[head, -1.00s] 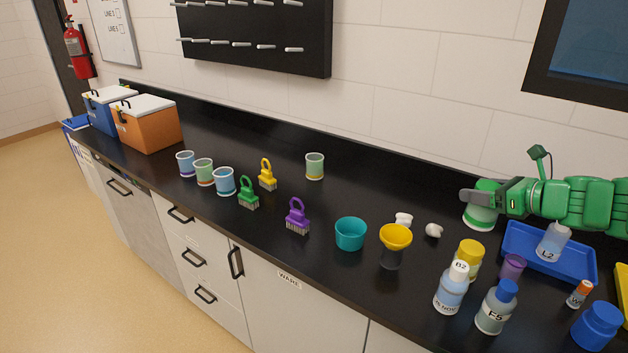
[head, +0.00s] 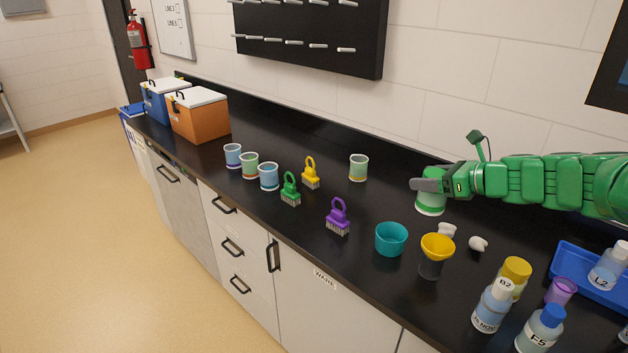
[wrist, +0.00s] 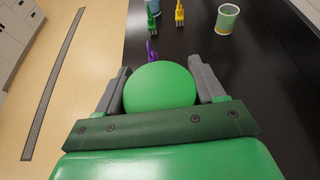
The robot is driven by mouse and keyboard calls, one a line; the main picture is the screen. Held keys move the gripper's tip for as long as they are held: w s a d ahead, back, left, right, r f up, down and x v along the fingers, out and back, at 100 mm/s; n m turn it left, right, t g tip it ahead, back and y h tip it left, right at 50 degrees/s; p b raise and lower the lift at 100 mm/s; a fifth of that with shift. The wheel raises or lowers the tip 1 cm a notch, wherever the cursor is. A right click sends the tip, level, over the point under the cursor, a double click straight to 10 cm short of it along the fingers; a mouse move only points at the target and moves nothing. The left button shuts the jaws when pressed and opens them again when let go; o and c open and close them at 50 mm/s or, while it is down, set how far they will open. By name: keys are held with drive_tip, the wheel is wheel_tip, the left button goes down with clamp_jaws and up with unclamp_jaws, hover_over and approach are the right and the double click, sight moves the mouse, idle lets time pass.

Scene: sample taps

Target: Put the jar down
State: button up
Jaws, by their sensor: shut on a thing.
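The jar (head: 430,206) is white with a green lid and a green band. My gripper (head: 428,184) is shut on it at the lid, at the right of the head view. In the wrist view the round green lid (wrist: 160,87) sits between the two grey fingers of my gripper (wrist: 160,88). The jar looks upright. It hangs over or close to the black counter (head: 320,165); I cannot tell whether its base touches. The wrist view hides the jar's body below the lid.
A teal bowl (head: 391,240), yellow funnel (head: 437,246) and white pieces (head: 478,243) are near the jar. Bottles (head: 493,305) and a blue tray (head: 590,275) are front right.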

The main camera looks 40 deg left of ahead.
sight(426, 196)
wheel_tip(426, 196, down, 5)
drive_tip(key=shift+w+a+f, duration=1.3)
drive_tip(key=shift+w+f, duration=0.65)
drive_tip(key=shift+f, duration=0.2)
drive_tip(key=shift+w+a+f, duration=1.3)
drive_tip(key=shift+w+f, duration=0.65)
drive_tip(key=shift+f, duration=0.25)
drive_tip(key=shift+w+a+f, duration=1.3)
drive_tip(key=shift+w+f, duration=0.65)
drive_tip(key=shift+f, duration=0.2)
drive_tip(key=o, duration=1.5)
drive_tip(key=shift+f, duration=0.1)
drive_tip(key=v, duration=1.2)
